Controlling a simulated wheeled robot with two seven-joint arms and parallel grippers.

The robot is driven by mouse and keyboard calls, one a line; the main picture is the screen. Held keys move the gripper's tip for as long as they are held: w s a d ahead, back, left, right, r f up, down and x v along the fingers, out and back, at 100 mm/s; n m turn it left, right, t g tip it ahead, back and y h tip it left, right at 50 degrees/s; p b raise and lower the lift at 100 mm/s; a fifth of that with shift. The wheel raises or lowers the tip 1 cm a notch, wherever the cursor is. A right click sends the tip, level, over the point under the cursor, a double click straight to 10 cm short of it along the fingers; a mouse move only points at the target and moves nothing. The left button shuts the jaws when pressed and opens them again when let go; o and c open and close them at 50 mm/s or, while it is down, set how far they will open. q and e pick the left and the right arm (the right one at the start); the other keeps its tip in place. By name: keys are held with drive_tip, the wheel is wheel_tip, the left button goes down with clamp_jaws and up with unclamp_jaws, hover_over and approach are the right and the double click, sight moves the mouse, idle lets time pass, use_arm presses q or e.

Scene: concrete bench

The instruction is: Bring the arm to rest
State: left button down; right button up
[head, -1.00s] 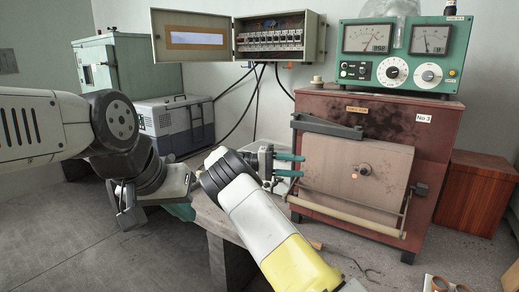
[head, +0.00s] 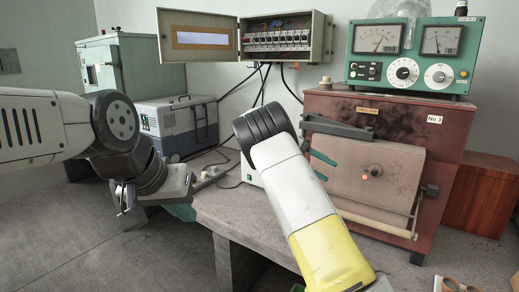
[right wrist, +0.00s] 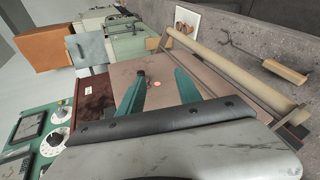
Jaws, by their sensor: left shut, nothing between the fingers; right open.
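My right arm (head: 300,195), white and yellow with a black wrist joint, reaches up in front of the brown cabinet in the head view. My right gripper (right wrist: 160,90) is open and empty in the right wrist view, its two teal fingers apart in front of the cabinet's door panel (right wrist: 215,75). In the head view its teal fingers (head: 321,165) show only partly beside the arm; the rest is hidden behind it. My left gripper (head: 124,198) is shut and empty, hanging off the left side of the concrete bench (head: 245,216).
The brown cabinet (head: 445,165) carries a green meter unit (head: 415,62). An open fuse box (head: 287,38) hangs on the wall. A grey case (head: 180,125) stands behind my left arm. A wooden-handled tool (right wrist: 285,71) lies on the bench. The bench's front left is bare.

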drive_tip(key=s+d+r+n+t+y, duration=0.15)
drive_tip(key=s+d+y, duration=0.25)
drive_tip(key=s+y, duration=0.5)
drive_tip(key=s+a+r+t+y, duration=0.1)
drive_tip(key=s+a+t+y, duration=0.1)
drive_tip(key=s, duration=0.5)
drive_tip(key=s+a+r+n+t+y, duration=0.1)
drive_tip(key=s+a+t, duration=0.3)
drive_tip(key=s, duration=0.4)
drive_tip(key=s+a+r+t+y, duration=0.2)
drive_tip(key=s+a+t+y, duration=0.1)
drive_tip(key=s, duration=0.4)
drive_tip(key=shift+s+a+r, duration=0.3)
drive_tip(key=shift+s+a, duration=0.1)
drive_tip(key=shift+a, duration=0.4)
drive_tip(key=shift+d+n, duration=0.1)
drive_tip(key=shift+n, duration=0.15)
